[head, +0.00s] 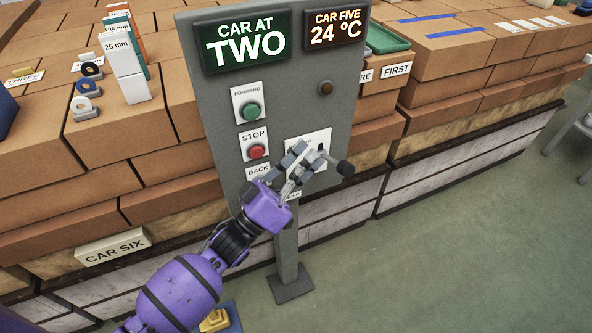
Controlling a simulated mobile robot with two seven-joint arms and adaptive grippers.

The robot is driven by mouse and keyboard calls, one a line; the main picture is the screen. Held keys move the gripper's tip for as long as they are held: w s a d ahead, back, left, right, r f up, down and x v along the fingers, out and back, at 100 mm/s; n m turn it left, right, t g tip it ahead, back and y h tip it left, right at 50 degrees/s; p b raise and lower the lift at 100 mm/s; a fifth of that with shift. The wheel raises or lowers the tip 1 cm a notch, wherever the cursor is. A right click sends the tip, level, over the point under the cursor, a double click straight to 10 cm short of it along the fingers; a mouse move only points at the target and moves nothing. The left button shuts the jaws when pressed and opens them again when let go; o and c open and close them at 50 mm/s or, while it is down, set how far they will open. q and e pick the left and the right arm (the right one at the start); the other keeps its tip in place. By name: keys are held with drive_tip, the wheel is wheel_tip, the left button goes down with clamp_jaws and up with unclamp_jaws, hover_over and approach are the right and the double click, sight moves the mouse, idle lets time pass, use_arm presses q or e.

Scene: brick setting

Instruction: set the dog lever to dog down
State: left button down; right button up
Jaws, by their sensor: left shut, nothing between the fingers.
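The dog lever (345,168) shows as a dark knob on a short stem, pointing to the right and a little down from a white plate (318,139) on the grey control panel (216,134). My left gripper (308,160) is shut and empty in front of that plate, just left of the knob. It hides most of the plate and its lettering. I cannot tell whether the fingers touch the lever's stem. My right gripper is not in view.
Left of the lever are a green FORWARD button (251,111) and a red STOP button (256,151). Signs (247,41) top the panel, which stands on a post (287,245). Brick stacks (110,120) stand behind.

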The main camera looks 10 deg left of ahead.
use_arm(q)
drive_tip(key=shift+w+d+f+p, duration=0.2)
drive_tip(key=shift+w+d, duration=0.2)
drive_tip(key=shift+d, duration=0.3)
drive_tip(key=shift+w+d+f+p, duration=0.1)
drive_tip(key=shift+w+d+f, duration=0.2)
drive_tip(key=shift+d, duration=0.4)
drive_tip(key=shift+w+d+f+p, duration=0.15)
drive_tip(key=shift+w+d, duration=0.3)
drive_tip(key=shift+d, duration=0.25)
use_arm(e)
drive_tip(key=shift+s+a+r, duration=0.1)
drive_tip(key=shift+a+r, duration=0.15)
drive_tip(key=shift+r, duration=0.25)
use_arm(q)
wheel_tip(320, 180, down, 12)
drive_tip(key=s+d+m+g+h+b, duration=0.2)
drive_tip(key=m+g+h+b, duration=0.6)
drive_tip(key=m, duration=1.1)
drive_tip(key=shift+s+g+b, duration=0.4)
drive_tip(key=shift+g+b, duration=1.4)
drive_tip(key=shift+b, duration=0.65)
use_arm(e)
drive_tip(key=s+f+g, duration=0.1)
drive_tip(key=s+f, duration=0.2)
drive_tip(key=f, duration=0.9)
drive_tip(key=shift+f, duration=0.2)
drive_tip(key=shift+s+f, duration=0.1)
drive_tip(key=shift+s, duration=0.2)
